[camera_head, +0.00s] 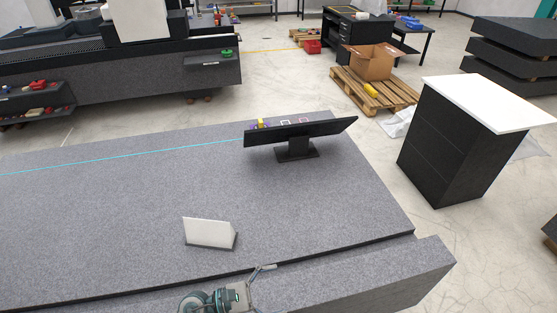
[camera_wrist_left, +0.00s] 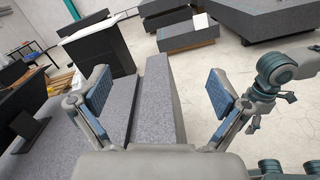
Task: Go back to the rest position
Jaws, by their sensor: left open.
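My left gripper (camera_head: 264,289) is at the bottom edge of the head view, by the front edge of the granite bed (camera_head: 110,205), pointing right. In the left wrist view its two blue-padded fingers (camera_wrist_left: 158,88) are spread wide with nothing between them. The grey granite edge shows behind the gap. Part of my right arm, with its gripper (camera_wrist_left: 268,104), shows at the right of the left wrist view. It is too small to tell whether its fingers are open. My right gripper does not show in the head view.
A white angled plate (camera_head: 208,233) stands on the bed just beyond my left gripper. A black monitor (camera_head: 298,132) stands at the bed's far right. A white-topped dark cabinet (camera_head: 489,103) stands to the right. The bed's left and middle are clear.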

